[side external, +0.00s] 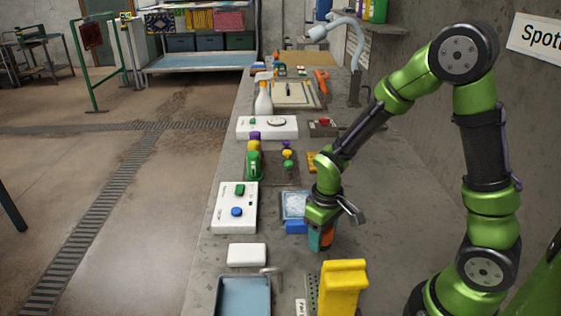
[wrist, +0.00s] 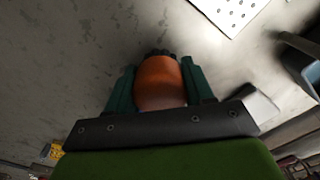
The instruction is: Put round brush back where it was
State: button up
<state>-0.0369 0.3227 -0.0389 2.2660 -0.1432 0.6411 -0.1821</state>
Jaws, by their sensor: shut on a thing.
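The round brush shows in the wrist view as an orange rounded body (wrist: 160,82) with a dark edge at its far end. My gripper (wrist: 160,90) is shut on it, with one teal finger on each side. In the side external view, my gripper (side external: 320,240) points down over the grey bench, and a little of the orange brush (side external: 327,236) shows between the fingers. A blue block and a pale blue framed pad (side external: 295,205) are just left of and behind the gripper. I cannot tell whether the brush touches the bench. Most of its bristles are hidden.
A yellow stand (side external: 343,287) is in front of the gripper. A blue-grey tray (side external: 243,297), a white block (side external: 246,254) and a white button panel (side external: 236,212) line the left side. Colored knobs (side external: 287,157) stand further back. Bare bench lies right of the gripper.

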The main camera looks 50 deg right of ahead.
jog(key=shift+f, duration=0.75)
jog(key=shift+f, duration=0.15)
jog(key=o, duration=1)
jog(key=shift+c, duration=0.2)
notch_tip(320, 180, up, 12)
jog(key=shift+r, duration=0.15)
jog(key=s+a+r+m+t+y, duration=0.1)
jog(key=s+r+m+t, duration=0.1)
jog(key=r, duration=0.4)
jog(key=s+a+r+m+t+y, duration=0.1)
jog(key=s+a+r+m+t, duration=0.1)
jog(key=s+r+t, duration=0.3)
jog(key=shift+s+a+r, duration=0.15)
jog(key=shift+s+r, duration=0.15)
jog(key=shift+r, duration=0.1)
